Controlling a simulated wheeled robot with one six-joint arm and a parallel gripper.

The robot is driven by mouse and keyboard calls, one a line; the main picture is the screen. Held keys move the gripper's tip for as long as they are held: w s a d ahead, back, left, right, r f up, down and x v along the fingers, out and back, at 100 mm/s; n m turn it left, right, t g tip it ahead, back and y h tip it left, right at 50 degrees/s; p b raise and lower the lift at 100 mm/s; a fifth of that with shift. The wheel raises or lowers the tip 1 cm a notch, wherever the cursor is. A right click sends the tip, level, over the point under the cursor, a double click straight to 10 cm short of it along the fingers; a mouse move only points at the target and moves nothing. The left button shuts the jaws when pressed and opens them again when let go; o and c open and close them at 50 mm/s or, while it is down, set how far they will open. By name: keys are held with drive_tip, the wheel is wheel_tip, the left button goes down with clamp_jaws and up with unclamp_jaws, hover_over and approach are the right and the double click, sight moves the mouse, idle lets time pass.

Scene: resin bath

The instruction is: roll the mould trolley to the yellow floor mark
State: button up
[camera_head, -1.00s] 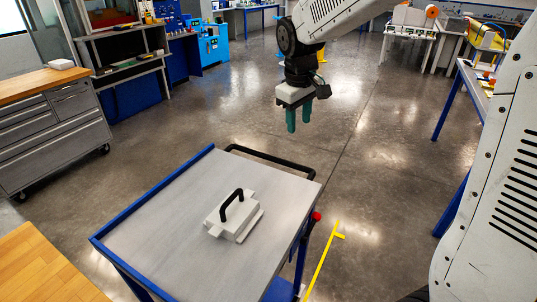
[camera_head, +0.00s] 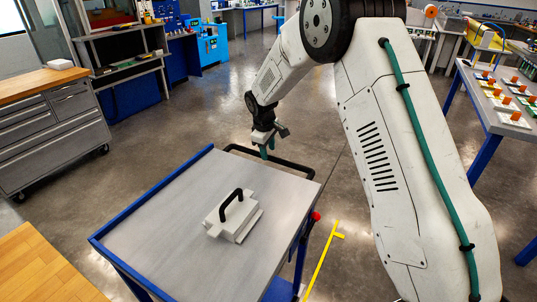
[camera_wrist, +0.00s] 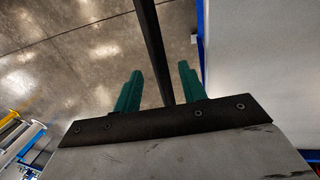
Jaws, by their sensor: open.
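The mould trolley (camera_head: 160,235) has a grey top, blue edges and a black push handle (camera_head: 292,166) on its far side. A pale mould (camera_head: 238,228) with a black grip sits on the top. The yellow floor mark (camera_head: 320,262) lies on the floor right of the trolley, apart from it. My gripper (camera_head: 266,150) is at the push handle, fingers pointing down. In the wrist view my gripper (camera_wrist: 160,70) is open, its green fingers on either side of the black handle bar (camera_wrist: 149,35), not closed on it. The trolley top's edge shows at right.
A grey drawer cabinet (camera_head: 55,125) with a wooden top stands left, and a wooden table corner (camera_head: 45,270) is at lower left. A bench (camera_head: 495,115) with orange-topped items is at right. Open floor (camera_head: 190,125) lies beyond the trolley.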

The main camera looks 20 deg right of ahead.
drive_tip(key=shift+w+d+f, duration=0.1)
drive_tip(key=shift+f, duration=0.55)
drive_tip(key=shift+w+d+f, duration=0.1)
drive_tip(key=shift+f, duration=0.5)
clamp_jaws()
